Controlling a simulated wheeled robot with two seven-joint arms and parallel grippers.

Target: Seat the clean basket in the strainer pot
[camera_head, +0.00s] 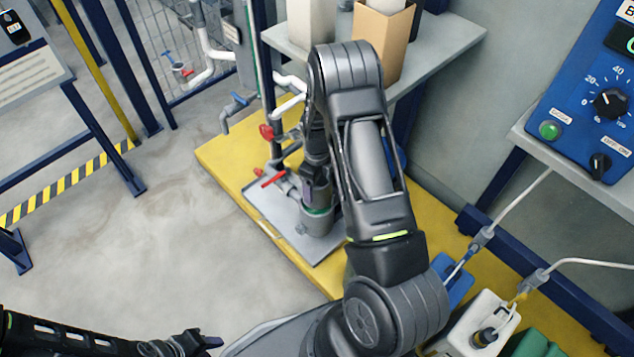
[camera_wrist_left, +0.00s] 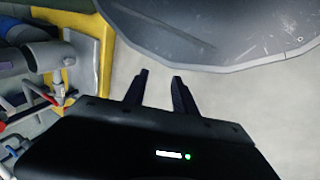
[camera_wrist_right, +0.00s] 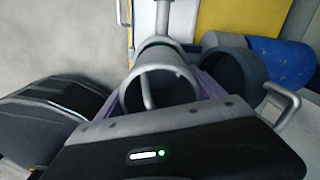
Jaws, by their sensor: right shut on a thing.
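The strainer pot (camera_head: 317,222), a grey cylinder with a green band near its top, stands on a grey tray on the yellow platform. My right gripper (camera_head: 316,186) is directly above it, partly hidden by my arm. In the right wrist view, a grey open-ended tube with a thin bar inside, seemingly the basket (camera_wrist_right: 163,100), sits between the purple fingers. The gripper is shut on it. The green band shows just beyond it, and how deep the tube sits in the pot cannot be told. My left gripper (camera_wrist_left: 161,78) is empty, its fingers apart, far from the pot.
Red-handled valves (camera_head: 270,179) and pipes crowd the pot's left side. A dark round opening (camera_wrist_right: 230,72) lies right of the tube. A shelf (camera_head: 440,48) with boxes stands behind. A blue control panel (camera_head: 590,90) is at right.

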